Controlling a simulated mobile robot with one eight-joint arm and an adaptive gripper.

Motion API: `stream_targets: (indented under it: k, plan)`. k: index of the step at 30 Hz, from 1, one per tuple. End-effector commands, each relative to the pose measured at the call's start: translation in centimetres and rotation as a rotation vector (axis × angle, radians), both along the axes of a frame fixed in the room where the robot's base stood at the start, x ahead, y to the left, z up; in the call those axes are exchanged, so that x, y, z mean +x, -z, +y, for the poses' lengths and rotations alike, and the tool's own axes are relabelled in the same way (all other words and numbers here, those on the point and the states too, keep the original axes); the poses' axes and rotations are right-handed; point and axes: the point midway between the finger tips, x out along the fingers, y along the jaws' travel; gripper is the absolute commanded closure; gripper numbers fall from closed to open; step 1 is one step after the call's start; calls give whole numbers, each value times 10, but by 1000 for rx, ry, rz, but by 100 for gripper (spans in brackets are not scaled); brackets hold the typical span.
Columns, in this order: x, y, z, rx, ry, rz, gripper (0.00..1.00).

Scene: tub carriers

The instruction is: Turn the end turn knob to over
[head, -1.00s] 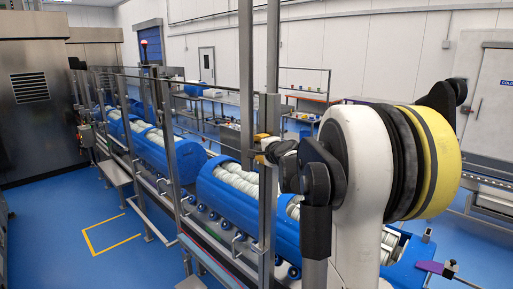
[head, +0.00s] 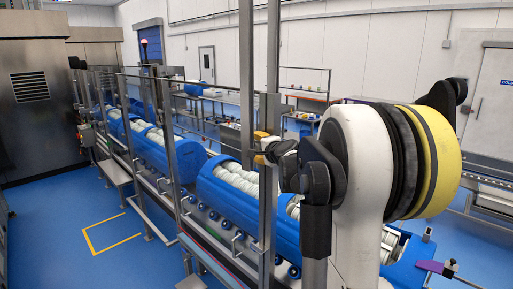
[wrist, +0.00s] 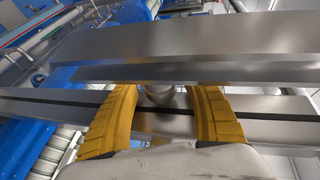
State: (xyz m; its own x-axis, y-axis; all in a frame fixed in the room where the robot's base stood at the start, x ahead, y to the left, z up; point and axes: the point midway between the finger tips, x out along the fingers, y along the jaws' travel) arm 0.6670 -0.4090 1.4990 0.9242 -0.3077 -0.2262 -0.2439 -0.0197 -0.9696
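In the wrist view, a small grey round knob (wrist: 159,94) sits on a steel post, between the two yellow fingers of my gripper (wrist: 158,98). The fingers are apart, one at each side of the knob, and a gap seems to show on both sides. The knob's marking and the way it is turned cannot be read. In the head view, my gripper (head: 262,142) is at the upright steel post (head: 269,185), and the knob cannot be made out there.
Blue tub carriers (head: 227,207) with white rolls stand in a row along the steel-framed line. A second upright post (head: 246,80) stands close by. Steel cabinets (head: 40,90) are at the left. The blue floor with a yellow outline (head: 93,247) is clear.

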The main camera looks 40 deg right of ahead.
Motion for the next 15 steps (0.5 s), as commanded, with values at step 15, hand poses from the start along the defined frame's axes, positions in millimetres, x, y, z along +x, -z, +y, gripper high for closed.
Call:
stream_targets:
  k: [15]
  plan:
    - [-35, -9, 11, 0, 2, 0, 44]
